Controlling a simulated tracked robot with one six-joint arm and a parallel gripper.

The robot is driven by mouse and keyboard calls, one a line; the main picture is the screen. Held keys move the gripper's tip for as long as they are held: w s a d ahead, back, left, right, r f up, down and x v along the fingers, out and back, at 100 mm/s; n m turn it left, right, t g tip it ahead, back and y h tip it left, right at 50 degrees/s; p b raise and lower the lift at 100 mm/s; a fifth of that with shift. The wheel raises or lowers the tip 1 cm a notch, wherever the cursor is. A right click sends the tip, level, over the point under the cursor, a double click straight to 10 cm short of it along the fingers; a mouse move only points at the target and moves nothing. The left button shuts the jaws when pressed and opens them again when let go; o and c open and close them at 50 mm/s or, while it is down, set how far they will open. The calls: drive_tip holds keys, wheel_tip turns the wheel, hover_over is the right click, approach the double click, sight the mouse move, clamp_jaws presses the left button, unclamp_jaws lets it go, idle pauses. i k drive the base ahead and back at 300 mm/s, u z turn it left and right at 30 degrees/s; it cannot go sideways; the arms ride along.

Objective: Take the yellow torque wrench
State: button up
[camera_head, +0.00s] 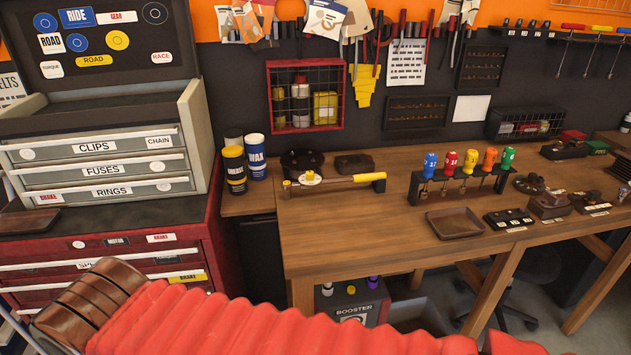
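I cannot make out my gripper in this view, and nothing is seen touching the wrench.
Yellow and blue cans (256,157) stand left of the wrench. A rack of coloured screwdrivers (460,188) and a brown tray (455,223) are to its right. A red tool cabinet (110,250) is at the left. A large red ribbed shape (230,325) fills the lower foreground.

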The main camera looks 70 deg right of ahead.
sight(372, 176)
drive_tip(key=u, duration=0.5)
drive_tip(key=k, duration=1.4)
drive_tip(key=z, duration=1.6)
drive_tip(key=i, duration=0.6)
